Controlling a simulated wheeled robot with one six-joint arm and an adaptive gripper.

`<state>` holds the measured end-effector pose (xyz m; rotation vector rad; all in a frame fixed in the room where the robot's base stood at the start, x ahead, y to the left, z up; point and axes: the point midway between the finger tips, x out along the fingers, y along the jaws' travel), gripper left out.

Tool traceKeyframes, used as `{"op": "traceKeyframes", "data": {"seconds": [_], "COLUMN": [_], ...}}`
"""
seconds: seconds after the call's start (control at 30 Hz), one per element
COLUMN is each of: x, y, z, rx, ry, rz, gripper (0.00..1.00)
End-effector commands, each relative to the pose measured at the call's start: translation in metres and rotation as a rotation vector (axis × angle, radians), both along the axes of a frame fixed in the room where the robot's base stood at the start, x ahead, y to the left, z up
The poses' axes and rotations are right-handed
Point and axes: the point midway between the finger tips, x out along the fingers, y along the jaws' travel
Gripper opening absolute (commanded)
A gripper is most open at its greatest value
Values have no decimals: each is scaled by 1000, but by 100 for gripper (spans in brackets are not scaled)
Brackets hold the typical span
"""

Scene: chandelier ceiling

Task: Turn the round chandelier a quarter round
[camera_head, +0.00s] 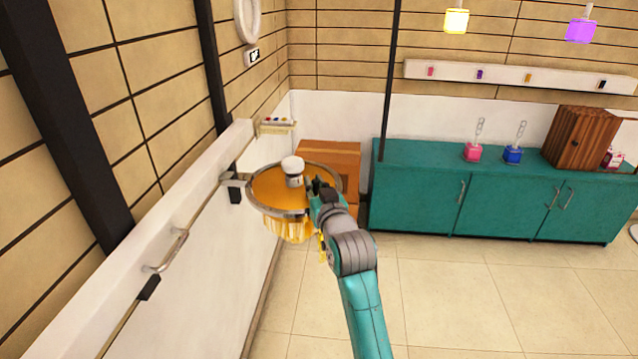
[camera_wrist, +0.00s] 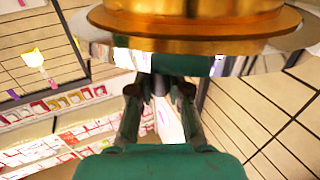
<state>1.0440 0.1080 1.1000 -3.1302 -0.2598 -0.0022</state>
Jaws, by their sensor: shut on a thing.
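The round chandelier (camera_head: 270,192) has an orange-gold top, a grey metal rim and pale yellow hanging pieces below. A white cap stands on its top. It sits at the long white wall ledge, beside a grey bracket (camera_head: 235,180). My gripper (camera_head: 318,188) is at the chandelier's right edge, shut on its rim. In the wrist view, the chandelier's gold underside and shiny rim (camera_wrist: 200,45) fill the top, and my gripper's fingers (camera_wrist: 162,92) reach up to the rim. The exact contact is partly hidden.
A metal handle (camera_head: 172,252) sticks out of the white ledge at left. A wooden box (camera_head: 330,160) stands behind the chandelier. A teal cabinet (camera_head: 415,200) lines the back wall, with a brown wooden case (camera_head: 577,138) on top. The tiled floor (camera_head: 470,300) at right is clear.

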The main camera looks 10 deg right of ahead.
Motion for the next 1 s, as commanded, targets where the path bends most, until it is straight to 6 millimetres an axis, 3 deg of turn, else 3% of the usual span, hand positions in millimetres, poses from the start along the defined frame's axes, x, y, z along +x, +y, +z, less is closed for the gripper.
{"op": "traceKeyframes", "data": {"seconds": [1.0], "x": [-13], "y": [44], "z": [-1], "rx": [0], "ry": [3], "rz": [-18], "gripper": [0]}}
